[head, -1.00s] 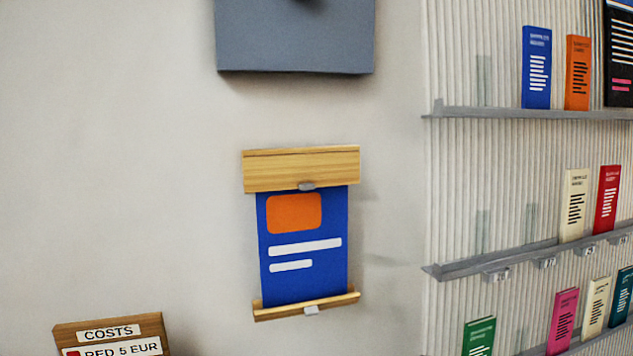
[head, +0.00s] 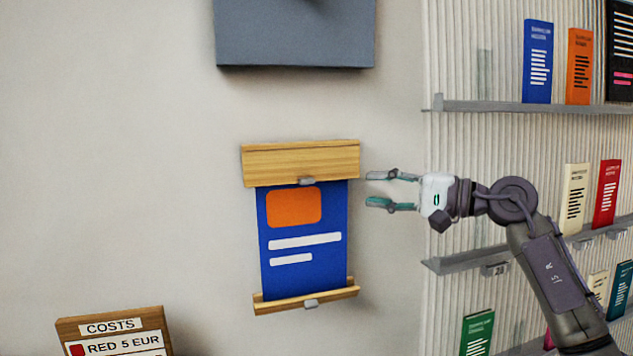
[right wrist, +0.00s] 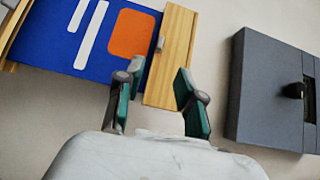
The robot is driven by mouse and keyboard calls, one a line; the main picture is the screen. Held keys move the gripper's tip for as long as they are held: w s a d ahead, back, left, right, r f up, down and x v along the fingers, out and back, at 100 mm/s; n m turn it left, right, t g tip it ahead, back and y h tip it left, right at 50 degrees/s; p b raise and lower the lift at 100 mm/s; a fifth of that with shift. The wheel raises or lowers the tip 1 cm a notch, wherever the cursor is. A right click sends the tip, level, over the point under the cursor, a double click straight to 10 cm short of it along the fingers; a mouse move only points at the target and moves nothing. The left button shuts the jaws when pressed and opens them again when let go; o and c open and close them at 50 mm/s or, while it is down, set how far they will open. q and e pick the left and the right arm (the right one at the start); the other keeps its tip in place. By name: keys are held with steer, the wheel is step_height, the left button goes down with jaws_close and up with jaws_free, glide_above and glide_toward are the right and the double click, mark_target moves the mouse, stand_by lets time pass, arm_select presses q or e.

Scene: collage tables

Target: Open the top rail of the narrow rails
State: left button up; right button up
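The narrow rails hang on the wall with a blue poster (head: 302,270) between them. The top rail (head: 300,162) is a wide wooden bar with a small grey latch (head: 307,181) at its lower edge. My right gripper (head: 372,188) is open and empty, just right of the top rail's right end. In the right wrist view the top rail (right wrist: 171,60) shows ahead, between the open fingers (right wrist: 155,100), seemingly without contact. My left gripper is not in view.
A grey box (head: 295,40) is mounted on the wall above the rails. Shelves (head: 540,108) with several upright booklets stand to the right, behind my right arm. A wooden COSTS board (head: 110,325) is at the lower left. The wall left of the rails is bare.

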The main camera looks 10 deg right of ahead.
mark_target(309, 183)
steer(key=p+x, duration=0.2)
steer(key=x, duration=0.3)
steer(key=p+x, duration=0.3)
steer(key=x, duration=0.3)
steer(key=shift+w+a+r, duration=0.1)
steer(key=shift+a+r, duration=0.05)
steer(key=shift+a, duration=0.15)
steer(key=shift+w+a+f+p, duration=0.25)
steer(key=shift+w+a+p, duration=0.2)
steer(key=shift+a, duration=0.2)
jaws_close()
